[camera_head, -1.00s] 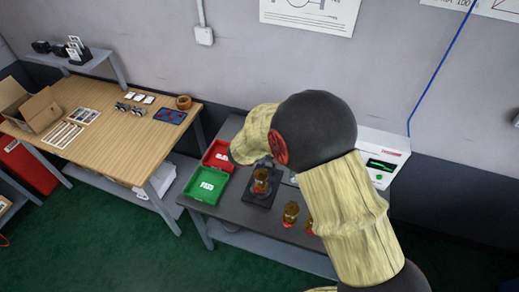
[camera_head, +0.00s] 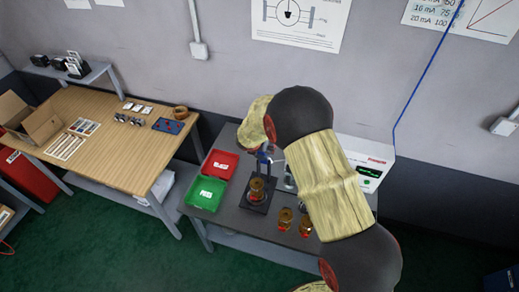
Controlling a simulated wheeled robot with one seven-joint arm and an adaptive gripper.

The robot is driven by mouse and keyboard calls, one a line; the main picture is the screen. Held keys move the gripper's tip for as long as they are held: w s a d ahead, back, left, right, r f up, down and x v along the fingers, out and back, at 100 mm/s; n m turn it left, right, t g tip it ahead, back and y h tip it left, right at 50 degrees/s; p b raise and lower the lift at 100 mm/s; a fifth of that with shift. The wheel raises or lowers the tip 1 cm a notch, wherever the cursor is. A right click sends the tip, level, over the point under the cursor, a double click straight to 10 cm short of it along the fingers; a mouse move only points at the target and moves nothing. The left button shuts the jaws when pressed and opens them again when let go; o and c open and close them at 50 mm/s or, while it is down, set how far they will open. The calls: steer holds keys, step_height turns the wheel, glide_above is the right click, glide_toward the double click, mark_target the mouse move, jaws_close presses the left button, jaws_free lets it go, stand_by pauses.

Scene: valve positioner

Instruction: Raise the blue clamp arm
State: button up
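The blue clamp arm (camera_head: 264,155) shows in the head view at the back of the black fixture (camera_head: 254,207), on the dark grey bench. It is partly hidden behind my arm. A brass-coloured valve part (camera_head: 257,188) stands upright in the fixture. My arm reaches over the bench from the lower right, and its wrist end is above and behind the fixture, near the clamp arm. My gripper is hidden behind my own arm, so I cannot see its fingers or whether it touches the clamp arm.
A red tray (camera_head: 220,165) and a green tray (camera_head: 206,194) stand left of the fixture. Two more brass parts (camera_head: 285,219) (camera_head: 306,226) stand to its right. A white instrument box (camera_head: 366,165) is at the back right. A wooden table (camera_head: 110,155) stands at the left.

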steer(key=shift+w+d+r, duration=0.15)
steer(key=shift+w+r, duration=0.05)
steer(key=shift+w, duration=0.35)
steer(key=shift+c, duration=0.2)
steer(key=o, duration=1.9)
steer(key=shift+f, duration=0.1)
steer(key=shift+c, duration=0.2)
steer(key=v, duration=1.2)
steer(key=shift+c, duration=0.3)
